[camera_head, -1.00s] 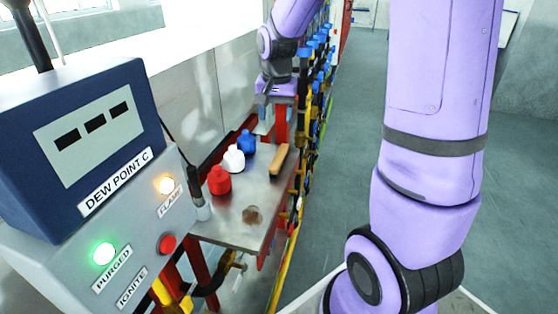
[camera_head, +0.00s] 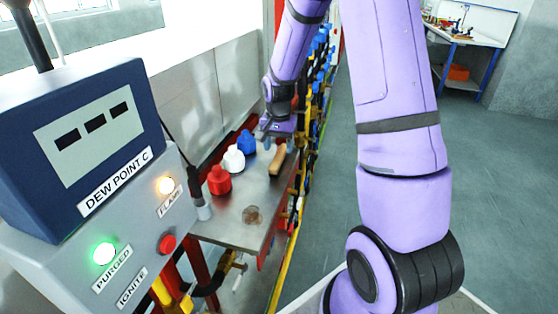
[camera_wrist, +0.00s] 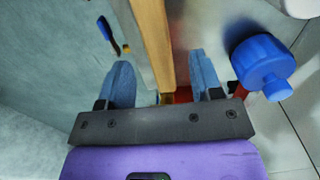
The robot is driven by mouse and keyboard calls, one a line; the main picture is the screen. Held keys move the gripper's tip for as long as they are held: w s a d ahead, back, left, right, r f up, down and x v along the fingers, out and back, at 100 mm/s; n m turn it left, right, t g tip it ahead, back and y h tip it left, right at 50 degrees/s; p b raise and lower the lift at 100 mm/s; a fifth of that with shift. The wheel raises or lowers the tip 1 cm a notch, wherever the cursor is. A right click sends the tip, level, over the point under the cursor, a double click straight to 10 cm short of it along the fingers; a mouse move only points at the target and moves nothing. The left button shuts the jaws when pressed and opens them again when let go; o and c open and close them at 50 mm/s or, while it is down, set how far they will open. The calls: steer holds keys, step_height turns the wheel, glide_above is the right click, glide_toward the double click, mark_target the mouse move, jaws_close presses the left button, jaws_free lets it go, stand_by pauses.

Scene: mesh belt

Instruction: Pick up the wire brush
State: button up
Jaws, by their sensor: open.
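The wire brush shows as a tan wooden bar (camera_head: 278,160) near the back right edge of the metal shelf in the head view. My gripper (camera_head: 269,140) is over its far end. In the wrist view the wooden bar (camera_wrist: 153,38) runs down between the two blue fingers of my gripper (camera_wrist: 161,64). The fingers are open, with a gap on each side of the wood. The bristles cannot be made out, and I cannot tell how far the fingertips are above the shelf.
A blue bottle (camera_head: 246,143) stands close to my gripper's left; it also shows right of the fingers in the wrist view (camera_wrist: 262,62). White (camera_head: 233,159) and red (camera_head: 219,180) bottles stand nearer on the shelf (camera_head: 225,217). A control panel (camera_head: 95,150) fills the left.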

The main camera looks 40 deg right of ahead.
mark_target(279, 156)
steer(key=shift+s+f, duration=0.1)
steer(key=shift+f, duration=2.3)
steer(key=c, duration=1.1)
steer(key=shift+r, duration=0.15)
